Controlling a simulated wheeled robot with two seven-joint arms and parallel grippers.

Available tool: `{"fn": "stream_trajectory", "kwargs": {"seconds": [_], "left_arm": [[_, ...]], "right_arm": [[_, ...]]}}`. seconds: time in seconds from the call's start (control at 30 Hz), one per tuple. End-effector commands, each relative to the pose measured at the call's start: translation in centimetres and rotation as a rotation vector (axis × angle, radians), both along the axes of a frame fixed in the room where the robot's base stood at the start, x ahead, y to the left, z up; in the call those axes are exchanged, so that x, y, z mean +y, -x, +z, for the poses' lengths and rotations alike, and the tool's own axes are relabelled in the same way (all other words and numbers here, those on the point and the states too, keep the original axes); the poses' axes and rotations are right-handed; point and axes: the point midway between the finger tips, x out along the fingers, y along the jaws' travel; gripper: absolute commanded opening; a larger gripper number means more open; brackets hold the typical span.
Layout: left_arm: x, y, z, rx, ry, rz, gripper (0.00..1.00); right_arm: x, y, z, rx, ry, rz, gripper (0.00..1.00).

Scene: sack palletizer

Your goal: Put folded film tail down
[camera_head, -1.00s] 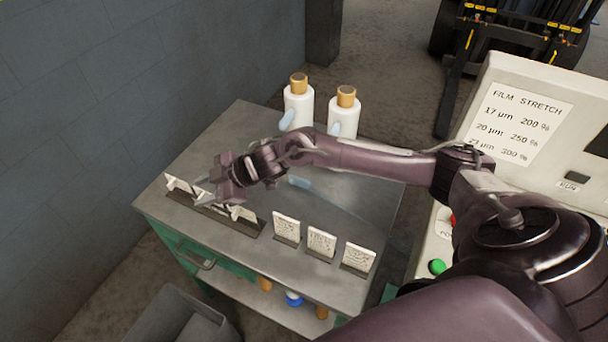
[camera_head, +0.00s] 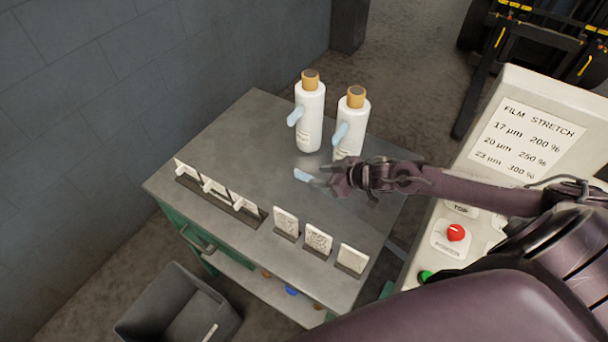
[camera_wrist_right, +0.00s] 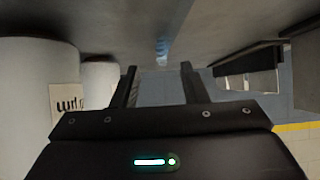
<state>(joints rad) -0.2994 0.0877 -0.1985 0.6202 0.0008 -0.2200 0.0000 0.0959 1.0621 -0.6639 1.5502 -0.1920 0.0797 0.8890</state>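A small folded light-blue film tail (camera_head: 302,175) lies on the grey bench top (camera_head: 235,140), in front of two white film rolls. My right gripper (camera_head: 322,178) reaches in from the right, low over the bench, with its fingertips close to the tail's right end. In the right wrist view the two fingers (camera_wrist_right: 161,88) stand apart with nothing gripped between them. A blue piece (camera_wrist_right: 161,50), which looks like the tail, shows ahead between them. My left gripper is out of view.
The left roll (camera_head: 310,120) and right roll (camera_head: 352,128) stand upright with blue tails hanging; the right one is close behind my gripper. Several white cards (camera_head: 318,240) stand in holders along the front edge. A grey bin (camera_head: 178,310) is below. A control panel (camera_head: 530,130) stands right.

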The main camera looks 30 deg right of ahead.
Motion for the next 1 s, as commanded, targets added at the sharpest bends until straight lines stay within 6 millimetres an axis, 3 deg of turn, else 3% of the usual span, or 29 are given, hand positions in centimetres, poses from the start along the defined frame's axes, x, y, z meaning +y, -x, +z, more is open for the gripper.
{"fn": "stream_trajectory", "kwargs": {"seconds": [0.3,0.63,0.93,1.0], "left_arm": [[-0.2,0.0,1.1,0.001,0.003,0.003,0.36],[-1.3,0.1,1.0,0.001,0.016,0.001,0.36],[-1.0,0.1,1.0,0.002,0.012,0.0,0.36],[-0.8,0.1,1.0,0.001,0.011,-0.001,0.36]], "right_arm": [[2.2,-2.9,-2.3,-0.001,0.0,-0.002,0.4],[2.5,-3.3,-2.8,0.0,0.002,0.001,0.4],[2.5,-3.3,-2.8,0.0,0.002,0.001,0.02],[2.5,-3.3,-2.8,0.0,0.002,0.001,0.0]]}}
